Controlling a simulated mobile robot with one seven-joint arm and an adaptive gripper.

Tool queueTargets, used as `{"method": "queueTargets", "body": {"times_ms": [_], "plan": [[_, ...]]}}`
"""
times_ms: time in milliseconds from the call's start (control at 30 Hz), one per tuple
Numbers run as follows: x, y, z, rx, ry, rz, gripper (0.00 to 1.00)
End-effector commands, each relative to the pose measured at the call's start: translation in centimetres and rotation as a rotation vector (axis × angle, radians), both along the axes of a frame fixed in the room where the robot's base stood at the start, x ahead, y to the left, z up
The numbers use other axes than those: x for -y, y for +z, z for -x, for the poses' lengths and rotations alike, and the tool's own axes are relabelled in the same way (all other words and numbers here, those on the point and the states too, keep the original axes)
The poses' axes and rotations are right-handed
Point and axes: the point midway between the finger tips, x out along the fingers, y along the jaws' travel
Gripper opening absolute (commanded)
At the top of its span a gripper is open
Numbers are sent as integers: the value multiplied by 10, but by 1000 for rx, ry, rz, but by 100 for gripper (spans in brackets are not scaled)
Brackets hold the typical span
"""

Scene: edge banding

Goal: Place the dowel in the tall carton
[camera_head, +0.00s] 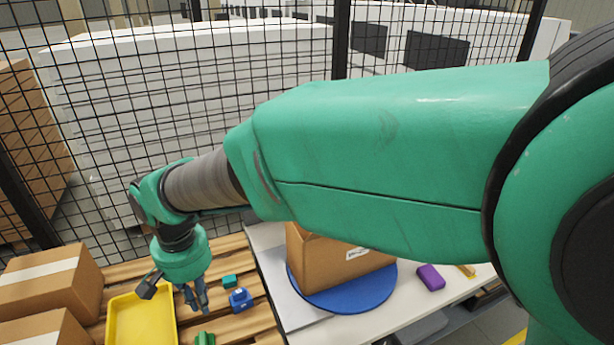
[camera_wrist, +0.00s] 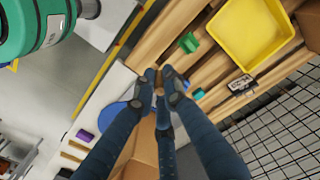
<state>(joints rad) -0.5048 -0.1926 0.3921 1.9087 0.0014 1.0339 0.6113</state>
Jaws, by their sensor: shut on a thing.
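My gripper (camera_head: 196,305) is low over the wooden pallet slats, beside the yellow tray. In the wrist view its fingers (camera_wrist: 160,82) are closed together around a small tan piece (camera_wrist: 159,92), which looks like the dowel; most of it is hidden by the fingers. A brown carton (camera_head: 335,266), seemingly the tall carton, stands on a blue round disc (camera_head: 345,298) on the white table, to the right of my gripper. My arm hides its upper part and its opening. Fingers partly cover brown cardboard in the wrist view.
A yellow tray (camera_head: 140,318) lies left of my gripper. Small teal (camera_head: 229,281), blue (camera_head: 240,298) and green (camera_head: 205,338) pieces lie near it. A purple block (camera_head: 431,277) and tan bar (camera_head: 465,270) lie right of the carton. Closed boxes (camera_head: 50,282) and mesh fencing border the area.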

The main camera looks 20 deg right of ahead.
Motion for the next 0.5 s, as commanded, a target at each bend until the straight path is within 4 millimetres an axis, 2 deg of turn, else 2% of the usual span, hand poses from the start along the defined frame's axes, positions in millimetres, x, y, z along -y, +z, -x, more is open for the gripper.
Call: {"method": "queueTargets", "body": {"times_ms": [100,367,500], "plan": [[21,3,-28,-2,-46,1,0],[72,6,-83,-3,-136,1,0],[103,6,-110,-4,-185,1,0]]}}
